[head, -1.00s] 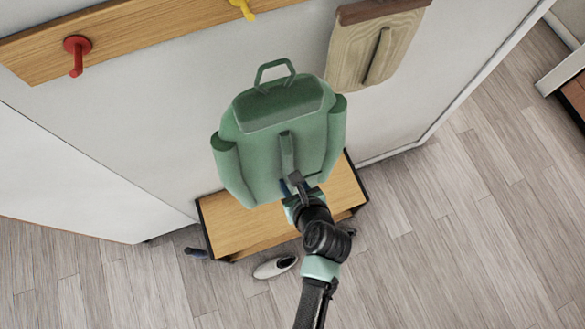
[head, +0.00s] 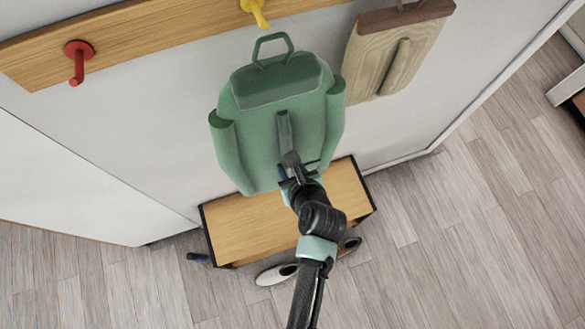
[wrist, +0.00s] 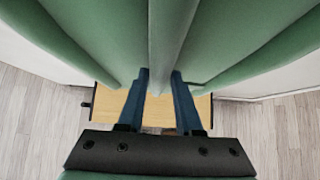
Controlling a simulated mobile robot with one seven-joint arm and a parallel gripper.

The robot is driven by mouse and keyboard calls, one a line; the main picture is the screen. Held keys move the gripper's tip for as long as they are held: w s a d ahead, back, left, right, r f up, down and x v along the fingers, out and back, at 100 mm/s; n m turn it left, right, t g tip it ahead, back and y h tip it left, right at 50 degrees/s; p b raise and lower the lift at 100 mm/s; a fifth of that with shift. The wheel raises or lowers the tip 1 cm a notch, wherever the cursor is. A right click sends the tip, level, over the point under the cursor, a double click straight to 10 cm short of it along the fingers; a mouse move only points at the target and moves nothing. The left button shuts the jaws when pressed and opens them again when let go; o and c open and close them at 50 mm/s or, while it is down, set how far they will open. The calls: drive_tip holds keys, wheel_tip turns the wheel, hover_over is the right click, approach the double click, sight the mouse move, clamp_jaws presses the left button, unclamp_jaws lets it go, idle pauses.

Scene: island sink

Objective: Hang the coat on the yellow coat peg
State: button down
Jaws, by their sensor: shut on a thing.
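The green coat (head: 265,135) is held up in front of the wall in the head view, with a loop (head: 272,47) at its top. My gripper (head: 290,170) is shut on the coat's narrow middle ridge at the lower front. In the wrist view the two blue fingers of my gripper (wrist: 160,85) sit on either side of that ridge of the coat (wrist: 170,40). The yellow coat peg (head: 256,12) sticks out from the wooden rail at the top edge. The loop is just below the peg in the picture; I see no contact between them.
A red peg (head: 77,62) is on the same wooden rail (head: 160,38) at the left. A beige wooden-looking coat (head: 392,55) hangs at the right. A low wooden bench (head: 235,225) stands below, with shoes (head: 276,273) on the floor in front.

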drive_tip(key=w+a+f+b, duration=0.1)
drive_tip(key=w+a+b, duration=0.1)
drive_tip(key=w, duration=0.4)
drive_tip(key=shift+b, duration=0.4)
drive_tip(key=shift+w+f, duration=0.1)
drive_tip(key=shift+w, duration=0.05)
idle(0.3)
idle(0.5)
drive_tip(key=c, duration=0.5)
unclamp_jaws()
drive_tip(key=shift+f, duration=0.1)
drive_tip(key=b+v, duration=0.1)
drive_tip(key=v, duration=1.2)
drive_tip(key=shift+b, duration=0.3)
